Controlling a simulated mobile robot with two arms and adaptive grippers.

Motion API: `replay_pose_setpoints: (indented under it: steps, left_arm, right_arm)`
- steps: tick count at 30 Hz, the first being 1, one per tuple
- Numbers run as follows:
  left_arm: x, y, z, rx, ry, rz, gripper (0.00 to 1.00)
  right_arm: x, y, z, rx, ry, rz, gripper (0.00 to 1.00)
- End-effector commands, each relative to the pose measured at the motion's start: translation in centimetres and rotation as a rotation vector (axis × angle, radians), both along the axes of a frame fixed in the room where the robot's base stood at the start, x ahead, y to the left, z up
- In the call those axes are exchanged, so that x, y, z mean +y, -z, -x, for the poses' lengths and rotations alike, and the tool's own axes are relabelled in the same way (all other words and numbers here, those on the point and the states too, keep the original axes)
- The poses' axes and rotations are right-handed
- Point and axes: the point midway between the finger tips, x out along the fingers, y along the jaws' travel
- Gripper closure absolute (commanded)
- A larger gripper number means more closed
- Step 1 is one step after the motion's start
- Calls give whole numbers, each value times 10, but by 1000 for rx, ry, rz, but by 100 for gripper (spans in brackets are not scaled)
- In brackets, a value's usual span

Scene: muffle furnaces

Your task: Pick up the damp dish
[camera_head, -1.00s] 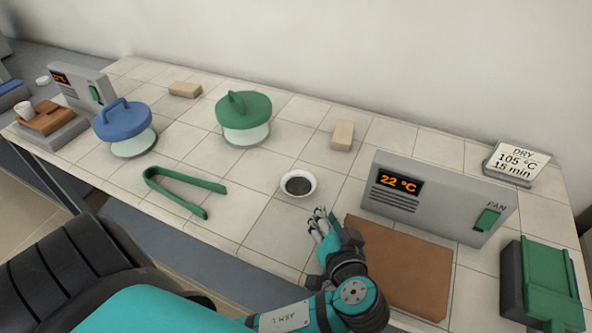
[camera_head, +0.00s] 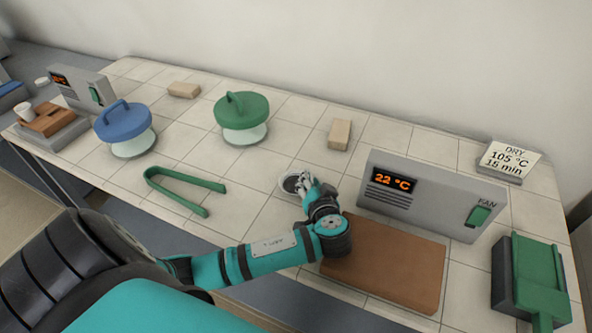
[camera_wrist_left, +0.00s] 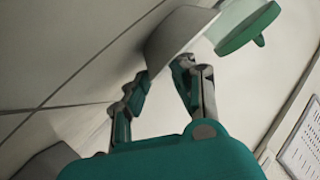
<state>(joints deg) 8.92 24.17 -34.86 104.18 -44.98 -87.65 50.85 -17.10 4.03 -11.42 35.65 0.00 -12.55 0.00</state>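The damp dish is a small white bowl (camera_head: 289,184) with dark contents, standing on the tiled bench left of the grey control box. My left gripper (camera_head: 305,184) is at its right side and hides part of it. In the left wrist view the pale dish (camera_wrist_left: 178,35) lies just beyond the tips of my left gripper (camera_wrist_left: 163,68). The two fingers stand apart with a gap between them, close to the dish's rim; I cannot tell whether they touch it. My right gripper is not in view.
Right of the dish are the control box (camera_head: 425,195) reading 22 °C and a brown plate (camera_head: 385,265). Green tongs (camera_head: 185,190) lie left. Green-lidded (camera_head: 242,108) and blue-lidded (camera_head: 123,128) vessels stand behind, with a tan block (camera_head: 340,134). A green-and-dark item (camera_head: 532,275) stands far right.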

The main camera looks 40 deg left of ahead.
Motion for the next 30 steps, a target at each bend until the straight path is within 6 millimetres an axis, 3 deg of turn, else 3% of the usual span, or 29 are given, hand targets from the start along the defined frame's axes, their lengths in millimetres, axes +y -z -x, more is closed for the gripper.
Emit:
replay_pose_setpoints:
  steps: [11,17,30]
  left_arm:
    - [10,6,-9,1,0,1,76]
    - [10,6,-9,1,0,1,100]
    - [10,5,-9,0,1,1,100]
  right_arm:
    - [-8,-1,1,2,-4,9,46]
    - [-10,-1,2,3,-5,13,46]
    - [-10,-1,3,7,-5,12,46]
